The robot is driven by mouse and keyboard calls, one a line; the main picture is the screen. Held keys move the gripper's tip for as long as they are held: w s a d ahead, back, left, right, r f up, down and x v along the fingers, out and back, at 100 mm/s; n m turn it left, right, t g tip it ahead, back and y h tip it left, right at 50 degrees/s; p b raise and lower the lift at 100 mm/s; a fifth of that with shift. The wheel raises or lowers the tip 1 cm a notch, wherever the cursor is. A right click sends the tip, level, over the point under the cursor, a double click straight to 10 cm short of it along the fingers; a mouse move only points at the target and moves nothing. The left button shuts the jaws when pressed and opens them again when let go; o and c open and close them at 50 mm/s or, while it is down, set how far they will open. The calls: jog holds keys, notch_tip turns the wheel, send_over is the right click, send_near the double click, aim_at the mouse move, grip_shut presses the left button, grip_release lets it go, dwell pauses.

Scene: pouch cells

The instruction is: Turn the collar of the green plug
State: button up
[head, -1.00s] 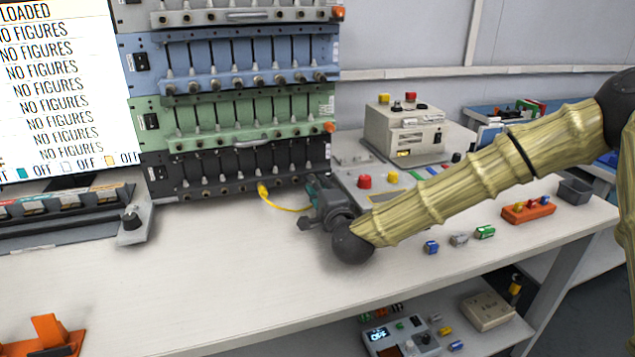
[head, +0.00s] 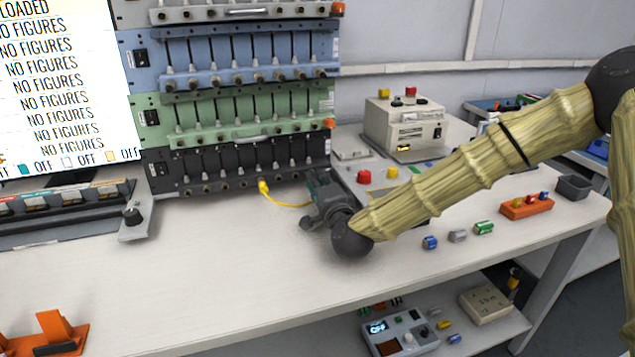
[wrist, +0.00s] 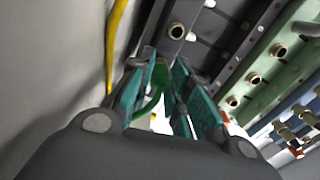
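The green plug (wrist: 160,77) shows in the wrist view between the teal finger pads of my gripper (wrist: 162,75), at the lower edge of the dark rack unit. A green lead curves back from it. The pads stand on both sides of the plug, close to it; I cannot tell whether both touch it. The collar is not clearly visible. In the head view my gripper (head: 318,190) is low at the right end of the dark unit, just above the bench, and hides the plug.
The dark unit (head: 200,172) has a row of sockets; a yellow cable (head: 288,203) runs from one of them close to my gripper. A panel with a red button (head: 363,177) stands right of my gripper. Small coloured plugs (head: 457,236) lie farther right.

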jog(key=shift+o, duration=1.4)
jog(key=v, duration=1.2)
